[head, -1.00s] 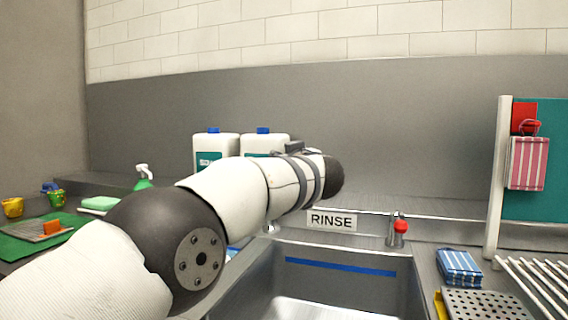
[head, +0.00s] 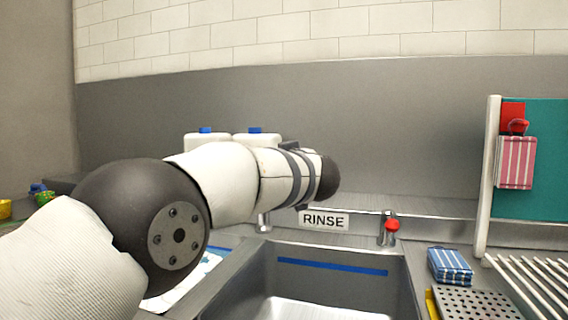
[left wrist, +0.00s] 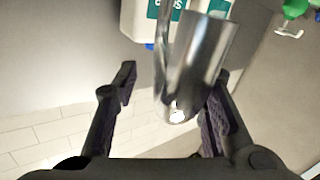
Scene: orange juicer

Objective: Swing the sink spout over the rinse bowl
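A shiny metal tube (left wrist: 200,60), which looks like the sink spout, shows close up in the left wrist view. It lies between the two fingers of my left gripper (left wrist: 172,78), nearer the right finger and partly overlapping it. The fingers are spread apart; I cannot tell whether one touches the tube. In the head view my left arm hides the gripper and most of the spout. A metal fitting (head: 264,222) shows below the arm, left of the RINSE label (head: 324,220). The sink bowl (head: 330,268) with a blue stripe lies in front of that label. My right gripper is not in view.
A small tap with a red knob (head: 391,225) stands right of the label. A blue striped packet (head: 450,266) and a perforated tray (head: 478,304) lie right of the sink. White blue-capped bottles (head: 256,138) stand behind my arm. The space above the bowl is clear.

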